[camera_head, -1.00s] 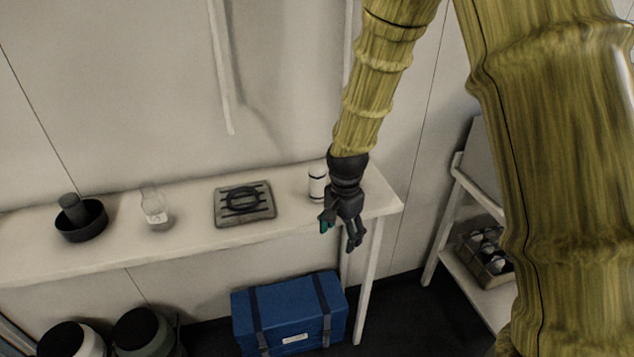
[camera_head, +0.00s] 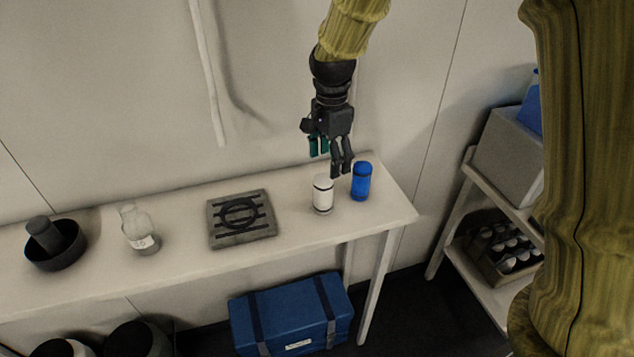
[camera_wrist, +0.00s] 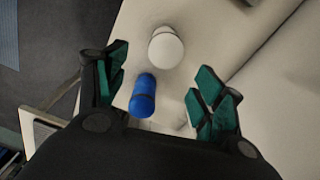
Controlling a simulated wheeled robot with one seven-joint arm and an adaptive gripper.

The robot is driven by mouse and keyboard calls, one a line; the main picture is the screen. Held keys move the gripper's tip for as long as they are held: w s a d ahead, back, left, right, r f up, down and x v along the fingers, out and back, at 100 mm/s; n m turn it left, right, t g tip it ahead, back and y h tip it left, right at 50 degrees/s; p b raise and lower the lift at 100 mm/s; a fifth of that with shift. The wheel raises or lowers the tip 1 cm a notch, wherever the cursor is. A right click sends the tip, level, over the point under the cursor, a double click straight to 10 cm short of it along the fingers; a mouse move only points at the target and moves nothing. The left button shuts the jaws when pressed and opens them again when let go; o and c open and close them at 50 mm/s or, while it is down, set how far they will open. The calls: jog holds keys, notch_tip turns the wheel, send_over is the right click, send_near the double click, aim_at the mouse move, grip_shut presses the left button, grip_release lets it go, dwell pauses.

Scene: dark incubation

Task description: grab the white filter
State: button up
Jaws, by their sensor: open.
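The white filter (camera_head: 323,194) is a small white cylinder with dark bands. It stands upright on the right part of the white table (camera_head: 290,236). A blue cylinder of similar size (camera_head: 361,182) stands close to its right. My gripper (camera_head: 329,158) is open and empty, above and behind the two cylinders in the head view. In the wrist view, the white filter (camera_wrist: 166,47) shows its round top ahead between the open teal-padded fingers (camera_wrist: 158,88). The blue cylinder (camera_wrist: 143,95) lies nearer, also between the fingers and closer to the left one. Neither cylinder is visibly touched.
A grey plate with a black ring (camera_head: 240,217) lies left of the filter. A glass bottle (camera_head: 139,229) and a black bowl (camera_head: 56,246) stand further left. A blue case (camera_head: 291,314) is under the table. A shelf (camera_head: 492,284) with boxes stands at right.

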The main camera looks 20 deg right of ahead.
aim_at(326, 178)
jog(key=shift+w+d+f, duration=0.1)
jog(key=shift+w+f, duration=0.05)
jog(key=shift+f, duration=0.55)
jog(key=f+p, duration=0.1)
jog(key=f, duration=0.3)
jog(key=shift+a, duration=0.2)
jog(key=shift+f+p, duration=0.15)
jog(key=shift+p, duration=0.25)
jog(key=shift+a+f, duration=0.2)
jog(key=shift+f, duration=0.1)
jog(key=f+p, duration=0.1)
jog(key=f, duration=0.1)
jog(key=shift+a+f+p, duration=0.2)
jog(key=shift+f+p, duration=0.15)
jog(key=shift+p, duration=0.05)
jog(key=shift+f, duration=0.8)
jog(key=c, duration=1.2)
